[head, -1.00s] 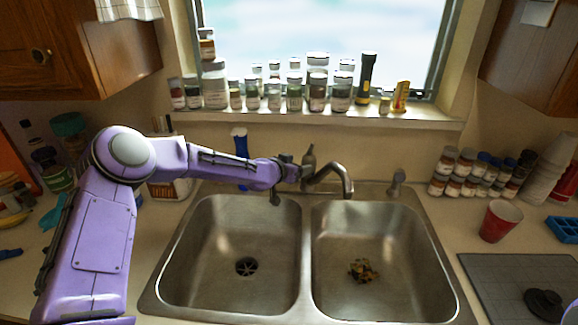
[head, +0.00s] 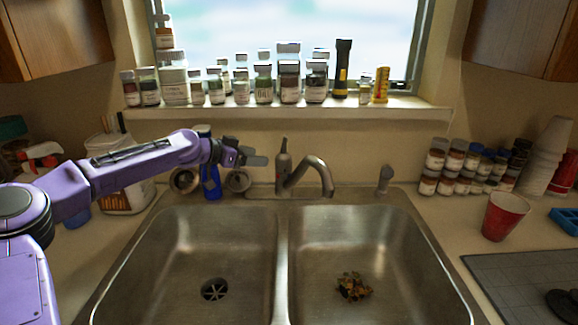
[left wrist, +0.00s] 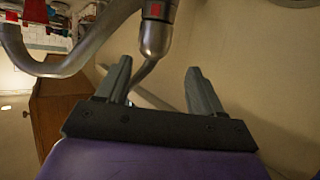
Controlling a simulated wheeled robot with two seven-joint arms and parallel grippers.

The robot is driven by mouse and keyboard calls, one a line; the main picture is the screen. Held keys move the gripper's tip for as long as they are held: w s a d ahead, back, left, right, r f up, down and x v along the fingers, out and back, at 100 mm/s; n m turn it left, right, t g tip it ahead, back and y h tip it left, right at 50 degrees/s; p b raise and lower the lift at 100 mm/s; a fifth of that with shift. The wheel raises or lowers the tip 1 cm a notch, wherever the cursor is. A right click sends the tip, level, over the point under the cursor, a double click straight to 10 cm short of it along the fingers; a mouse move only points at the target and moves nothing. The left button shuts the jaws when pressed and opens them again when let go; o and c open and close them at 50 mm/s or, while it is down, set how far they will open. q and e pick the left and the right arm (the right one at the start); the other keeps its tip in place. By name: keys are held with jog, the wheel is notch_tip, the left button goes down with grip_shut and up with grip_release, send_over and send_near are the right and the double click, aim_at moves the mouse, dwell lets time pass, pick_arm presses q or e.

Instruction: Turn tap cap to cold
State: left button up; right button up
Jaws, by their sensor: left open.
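The metal tap (head: 318,168) stands behind the divider of the double sink, its spout curving right. Its upright cap (head: 283,150) sits at the left of the spout base. In the left wrist view the cap (left wrist: 157,30) shows a red mark, just beyond the fingers, and the spout curves off to the left. My left gripper (head: 255,158) is open and empty, a little left of the cap and apart from it. In the left wrist view the gap between the fingertips (left wrist: 158,68) is clear of the cap. My right gripper is not in view.
The double sink (head: 281,270) has food scraps (head: 352,287) in its right basin. Jars and a flashlight (head: 342,68) line the windowsill. A blue bottle (head: 211,185) stands below my left gripper. A small metal fitting (head: 384,180) and a red cup (head: 504,217) stand at right.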

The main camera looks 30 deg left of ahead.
aim_at(277, 160)
pick_arm(q)
jog(key=x, duration=0.4)
jog(key=p+x, duration=0.1)
jog(key=x, duration=0.4)
jog(key=shift+d+p, duration=0.3)
jog(key=shift+d, duration=0.15)
jog(key=shift+w+d+f, duration=0.25)
jog(key=shift+w+d, duration=0.1)
jog(key=shift+w, duration=0.1)
jog(key=shift+w+f, duration=0.15)
jog(key=shift+w, duration=0.05)
jog(key=c, duration=0.7)
